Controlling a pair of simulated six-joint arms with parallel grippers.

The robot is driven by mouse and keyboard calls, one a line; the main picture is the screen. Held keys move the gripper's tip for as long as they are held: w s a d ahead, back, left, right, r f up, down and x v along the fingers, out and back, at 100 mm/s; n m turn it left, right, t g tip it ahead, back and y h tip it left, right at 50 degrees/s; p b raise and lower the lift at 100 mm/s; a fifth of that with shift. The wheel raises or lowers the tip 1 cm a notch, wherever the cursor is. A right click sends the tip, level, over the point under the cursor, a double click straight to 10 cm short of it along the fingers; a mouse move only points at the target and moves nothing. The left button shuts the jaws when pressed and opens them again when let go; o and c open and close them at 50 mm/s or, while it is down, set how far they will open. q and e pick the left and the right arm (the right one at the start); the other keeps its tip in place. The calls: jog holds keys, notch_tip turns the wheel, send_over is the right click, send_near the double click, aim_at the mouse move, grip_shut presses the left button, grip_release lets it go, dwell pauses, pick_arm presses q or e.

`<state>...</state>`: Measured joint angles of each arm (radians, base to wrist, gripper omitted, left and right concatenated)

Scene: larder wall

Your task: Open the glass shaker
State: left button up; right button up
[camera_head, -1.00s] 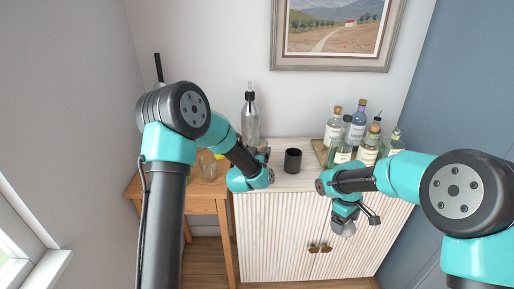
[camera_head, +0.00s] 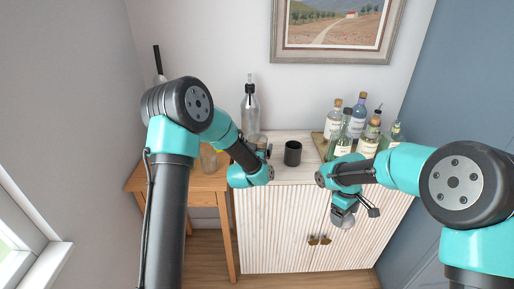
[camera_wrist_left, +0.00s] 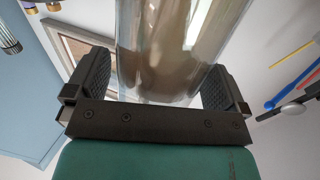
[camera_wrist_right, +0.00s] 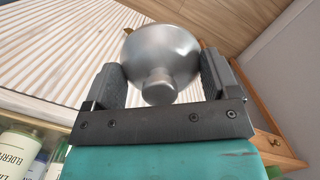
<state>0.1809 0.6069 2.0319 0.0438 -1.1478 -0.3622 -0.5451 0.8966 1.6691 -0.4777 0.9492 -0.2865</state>
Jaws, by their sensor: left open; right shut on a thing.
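The glass shaker's clear body (camera_head: 255,140) stands on the cabinet top, partly hidden behind my left arm in the head view. My left gripper (camera_head: 265,151) is open there. In the left wrist view the glass body (camera_wrist_left: 165,45) is between its two spread fingers, with a gap visible at the right finger. My right gripper (camera_head: 356,208) is shut on the silver shaker top (camera_head: 342,218), held in front of the cabinet doors. In the right wrist view the rounded metal top (camera_wrist_right: 162,55) sits between the fingers, its small knob toward the gripper.
A black cup (camera_head: 293,154) stands right of the glass body. A tall siphon-like bottle (camera_head: 250,108) is behind it. Several corked bottles crowd a tray (camera_head: 322,146) at the right.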

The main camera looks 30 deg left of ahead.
pick_arm(q)
jog(key=shift+r, duration=0.15)
jog(key=v, duration=1.2)
dwell(0.3)
